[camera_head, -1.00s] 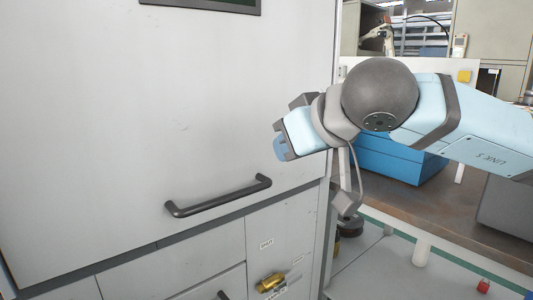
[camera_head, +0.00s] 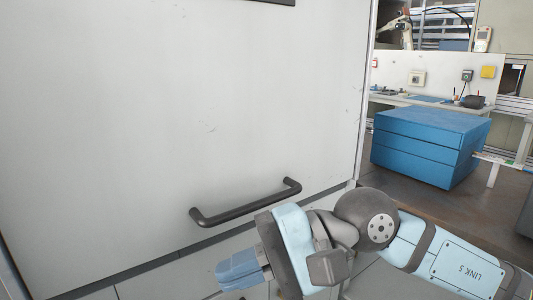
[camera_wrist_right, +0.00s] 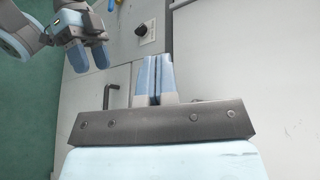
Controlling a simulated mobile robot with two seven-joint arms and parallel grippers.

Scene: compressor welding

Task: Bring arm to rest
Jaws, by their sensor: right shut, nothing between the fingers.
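My right gripper (camera_head: 230,277) shows low in the head view, in front of the pale cabinet below its dark handle. Its blue fingers are together with nothing between them; they also show closed in the right wrist view (camera_wrist_right: 154,72). The right arm comes in from the lower right, its elbow-like round joint bent. My left gripper (camera_wrist_right: 90,58) shows at the upper left of the right wrist view, with its two blue fingers a little apart and empty. The left gripper is not in the head view.
A large pale cabinet front (camera_head: 180,110) with a dark bar handle (camera_head: 246,204) fills the left and middle, close to the right gripper. A blue drawer block (camera_head: 425,145) stands on a brown surface at the right. A dark knob (camera_wrist_right: 146,32) shows in the wrist view.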

